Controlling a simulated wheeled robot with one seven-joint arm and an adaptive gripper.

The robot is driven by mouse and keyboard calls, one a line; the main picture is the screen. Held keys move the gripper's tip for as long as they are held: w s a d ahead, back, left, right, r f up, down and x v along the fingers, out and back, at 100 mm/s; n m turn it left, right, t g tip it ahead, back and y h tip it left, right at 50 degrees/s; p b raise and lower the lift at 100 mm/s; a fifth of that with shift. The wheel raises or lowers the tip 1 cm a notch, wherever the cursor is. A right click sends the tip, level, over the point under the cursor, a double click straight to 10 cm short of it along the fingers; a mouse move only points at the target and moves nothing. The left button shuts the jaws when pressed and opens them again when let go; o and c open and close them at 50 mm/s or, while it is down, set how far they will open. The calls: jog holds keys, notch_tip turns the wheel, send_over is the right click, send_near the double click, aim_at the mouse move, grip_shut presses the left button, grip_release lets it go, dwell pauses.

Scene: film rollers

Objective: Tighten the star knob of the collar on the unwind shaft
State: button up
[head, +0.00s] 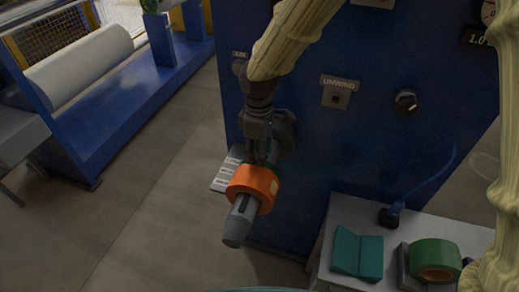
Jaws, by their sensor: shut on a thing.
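The unwind shaft (241,220) is a grey rod with a rounded tip. It sticks out from the blue machine panel toward me, left of the middle in the head view. A thick orange collar (252,187) sits around it, a little behind the tip. My gripper (259,156) comes down from above and is shut just above and behind the orange ring. The star knob is hidden between and behind the fingers, so I cannot see its shape or how far it is turned. A dark round flange (286,135) shows behind the gripper, against the panel.
The blue panel carries an UNWIND plate (337,91) and a black dial (406,103). A ruled scale plate (226,176) lies beside the shaft. The floor at left is clear.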

jog(key=shift+m, duration=2.2)
jog(key=shift+r, duration=0.1)
jog(key=o, duration=1)
notch_tip(320, 180, up, 12)
jog(key=shift+f, duration=0.1)
